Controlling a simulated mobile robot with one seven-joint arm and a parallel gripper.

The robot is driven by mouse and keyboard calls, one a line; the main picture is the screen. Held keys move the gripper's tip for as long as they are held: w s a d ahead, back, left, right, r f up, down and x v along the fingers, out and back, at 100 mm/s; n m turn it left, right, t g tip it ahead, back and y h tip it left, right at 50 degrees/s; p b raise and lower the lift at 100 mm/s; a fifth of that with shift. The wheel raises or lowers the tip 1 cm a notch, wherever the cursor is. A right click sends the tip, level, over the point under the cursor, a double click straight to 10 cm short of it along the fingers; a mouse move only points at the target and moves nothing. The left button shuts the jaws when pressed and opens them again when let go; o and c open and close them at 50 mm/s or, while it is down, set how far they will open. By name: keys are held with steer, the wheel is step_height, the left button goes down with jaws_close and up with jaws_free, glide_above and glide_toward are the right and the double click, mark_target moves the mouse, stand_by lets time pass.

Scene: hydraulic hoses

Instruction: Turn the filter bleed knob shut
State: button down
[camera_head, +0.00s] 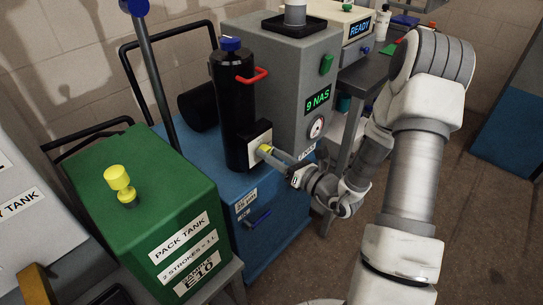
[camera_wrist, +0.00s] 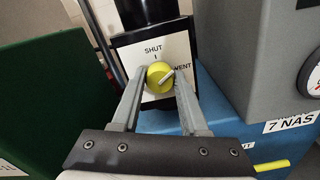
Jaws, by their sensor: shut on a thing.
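The yellow bleed knob (camera_wrist: 159,77) sits on a white plate (camera_wrist: 138,53) marked SHUT at the top and VENT at the right. Its pale pointer line slants up and right, towards VENT rather than SHUT. My gripper (camera_wrist: 161,76) is shut on the knob, one finger on each side. The right finger is close to the VENT label and covers part of it. In the head view the plate is on the lower side of the black filter cylinder (camera_head: 232,115), and my gripper (camera_head: 272,155) reaches the knob (camera_head: 264,150) from the right.
A green pack tank (camera_head: 150,205) with a yellow cap (camera_head: 117,177) stands at the left. A grey cabinet (camera_head: 285,80) with a "9 NAS" display and gauge (camera_head: 317,126) stands close to the right of the filter. A red handle (camera_head: 252,76) juts out above the plate.

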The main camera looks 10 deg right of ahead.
steer(key=n+b, duration=0.4)
steer(key=n, duration=0.1)
steer(key=n+b, duration=0.4)
steer(key=n, duration=0.2)
steer(key=shift+s+f, duration=0.1)
steer(key=shift+f, duration=0.1)
steer(key=shift+r+n, duration=0.1)
steer(key=shift+n, duration=0.3)
steer(key=shift+c, duration=2.1)
jaws_free()
steer(key=p+v, duration=0.2)
steer(key=v, duration=1.5)
steer(key=shift+s, duration=0.2)
steer(key=shift+r, duration=0.1)
